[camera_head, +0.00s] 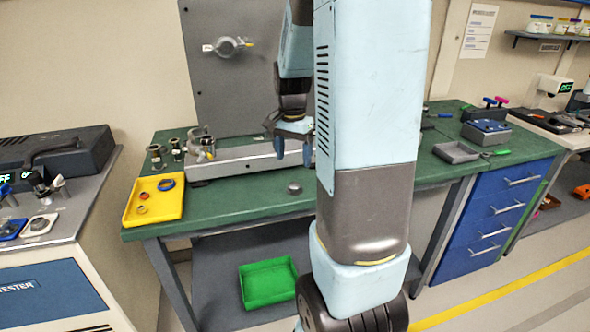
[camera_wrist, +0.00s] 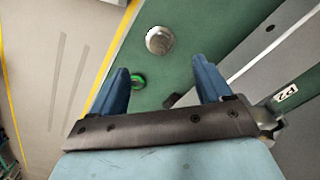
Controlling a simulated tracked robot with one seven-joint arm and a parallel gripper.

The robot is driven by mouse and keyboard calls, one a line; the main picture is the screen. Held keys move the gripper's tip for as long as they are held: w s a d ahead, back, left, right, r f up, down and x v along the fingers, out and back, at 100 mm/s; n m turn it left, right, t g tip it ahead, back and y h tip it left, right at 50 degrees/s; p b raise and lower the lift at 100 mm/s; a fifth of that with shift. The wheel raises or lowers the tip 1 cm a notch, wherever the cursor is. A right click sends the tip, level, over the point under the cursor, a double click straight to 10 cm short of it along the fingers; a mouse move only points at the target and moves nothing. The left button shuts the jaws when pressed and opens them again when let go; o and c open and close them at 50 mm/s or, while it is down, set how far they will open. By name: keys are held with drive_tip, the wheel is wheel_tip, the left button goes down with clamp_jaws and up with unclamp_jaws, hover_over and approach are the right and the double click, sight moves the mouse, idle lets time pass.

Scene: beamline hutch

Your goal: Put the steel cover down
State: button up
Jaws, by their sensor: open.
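The steel cover, a small round grey metal piece (camera_head: 295,188), sits on the green tabletop (camera_head: 240,205) near its front edge. It also shows in the wrist view (camera_wrist: 159,40), beyond the fingertips and between their lines. My gripper (camera_head: 294,152) is above the table, with its blue fingers pointing down. In the wrist view my gripper (camera_wrist: 160,70) has its fingers wide apart with nothing between them. The cover is apart from both fingers.
A long grey rail (camera_head: 245,158) lies along the table behind the cover. A yellow tray (camera_head: 154,201) with rings is at the left, with metal fittings (camera_head: 205,148) behind it. A green bin (camera_head: 268,283) is on the lower shelf.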

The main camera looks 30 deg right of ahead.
drive_tip(key=s+a+r+n+t, duration=0.5)
drive_tip(key=s+a+r+n, duration=0.7)
drive_tip(key=s, duration=0.5)
drive_tip(key=a+r, duration=0.2)
drive_tip(key=a, duration=0.1)
drive_tip(key=shift+s+a+r+t, duration=0.15)
drive_tip(key=shift+a+r+t, duration=0.15)
drive_tip(key=shift+r+t, duration=0.1)
